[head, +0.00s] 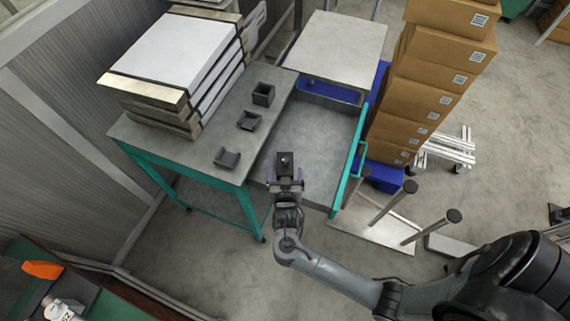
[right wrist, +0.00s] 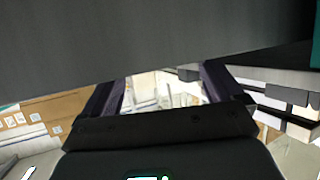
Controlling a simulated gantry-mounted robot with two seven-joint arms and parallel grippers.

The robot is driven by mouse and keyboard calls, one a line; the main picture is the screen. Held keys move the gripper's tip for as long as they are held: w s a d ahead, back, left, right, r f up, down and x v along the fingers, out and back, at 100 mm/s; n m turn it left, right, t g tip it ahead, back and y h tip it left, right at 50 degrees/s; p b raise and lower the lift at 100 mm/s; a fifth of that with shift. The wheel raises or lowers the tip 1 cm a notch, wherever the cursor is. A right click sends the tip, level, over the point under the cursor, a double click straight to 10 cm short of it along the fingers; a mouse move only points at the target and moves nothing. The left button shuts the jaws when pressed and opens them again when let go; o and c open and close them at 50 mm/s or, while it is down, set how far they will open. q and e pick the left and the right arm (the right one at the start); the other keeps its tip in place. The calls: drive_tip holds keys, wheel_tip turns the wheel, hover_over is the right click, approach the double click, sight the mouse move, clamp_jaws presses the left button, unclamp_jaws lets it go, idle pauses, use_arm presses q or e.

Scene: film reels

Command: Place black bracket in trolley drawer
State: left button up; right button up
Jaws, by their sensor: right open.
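Three black brackets lie on the grey top of the teal-legged trolley (head: 185,150) in the head view: a boxy one (head: 263,94) at the back, a smaller one (head: 249,120) in the middle and a low one (head: 227,158) near the front edge. The trolley drawer (head: 315,135) is pulled out to the right, its grey floor bare where visible. My right gripper (head: 285,172) is open over the drawer's near left part; a small dark piece shows at its tip, and I cannot tell what it is. In the right wrist view its fingers (right wrist: 160,90) stand apart. My left gripper is out of view.
A stack of white-and-wood slabs (head: 175,60) fills the trolley's back left. A pale low table (head: 338,45) stands behind the drawer. A tall stack of cardboard boxes (head: 425,85) and a stand with upright posts (head: 385,215) are to the right.

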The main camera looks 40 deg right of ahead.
drive_tip(key=shift+v, duration=2.4)
drive_tip(key=shift+r, duration=0.1)
